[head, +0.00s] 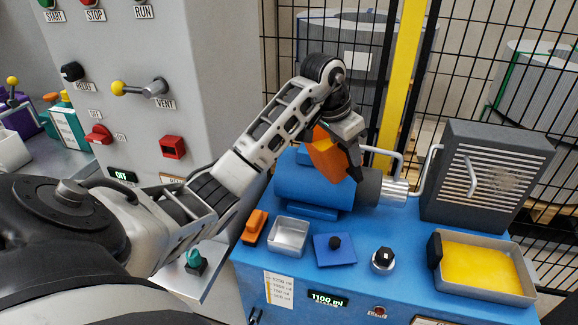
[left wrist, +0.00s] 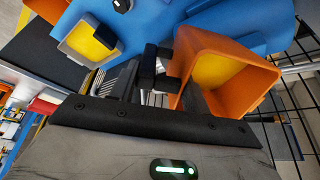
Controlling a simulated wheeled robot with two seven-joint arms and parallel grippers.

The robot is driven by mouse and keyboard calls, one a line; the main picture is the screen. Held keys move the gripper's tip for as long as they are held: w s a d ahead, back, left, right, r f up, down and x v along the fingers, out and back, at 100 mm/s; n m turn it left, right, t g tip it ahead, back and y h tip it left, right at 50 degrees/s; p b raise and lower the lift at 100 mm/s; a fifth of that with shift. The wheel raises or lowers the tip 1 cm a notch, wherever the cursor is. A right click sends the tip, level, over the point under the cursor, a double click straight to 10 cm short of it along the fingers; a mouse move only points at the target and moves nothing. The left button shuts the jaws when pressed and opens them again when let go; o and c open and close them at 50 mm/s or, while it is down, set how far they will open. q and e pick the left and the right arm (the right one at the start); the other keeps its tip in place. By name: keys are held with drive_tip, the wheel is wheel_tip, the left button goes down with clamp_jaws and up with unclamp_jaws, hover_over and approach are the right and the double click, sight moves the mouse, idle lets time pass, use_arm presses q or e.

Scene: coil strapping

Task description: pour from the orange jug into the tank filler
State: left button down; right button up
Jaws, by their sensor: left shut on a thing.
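The orange jug (head: 324,158) is held by my left gripper (head: 349,155) above the blue cylinder, up and behind the tank filler. In the left wrist view the jug (left wrist: 190,85) has a square open mouth with yellow inside. My left gripper (left wrist: 155,75) is shut on it. The jug looks tilted in the head view; no stream shows from it. The tank filler (head: 289,238) looks like the square, grey-rimmed opening on the blue bench top. My right gripper is out of view.
A blue square lid with a black knob (head: 335,250) lies right of the filler, an orange block (head: 254,228) left of it. A display (head: 328,299) reads 1100 ml. A yellow-filled tray (head: 437,283), a grey louvred box (head: 484,170) and pipes stand right.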

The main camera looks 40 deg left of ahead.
use_arm(q)
drive_tip(key=shift+w+d+f+g+y, duration=0.1)
drive_tip(key=shift+w+d+g+y, duration=0.1)
drive_tip(key=shift+w+g, duration=0.5)
drive_tip(key=shift+w+d+f+g+y, duration=0.15)
drive_tip(key=shift+w+g+y, duration=0.05)
drive_tip(key=shift+w+g, duration=0.5)
drive_tip(key=shift+w+d+f+g+y, duration=0.1)
drive_tip(key=shift+w+d+g+y, duration=0.1)
drive_tip(key=shift+w+g, duration=0.45)
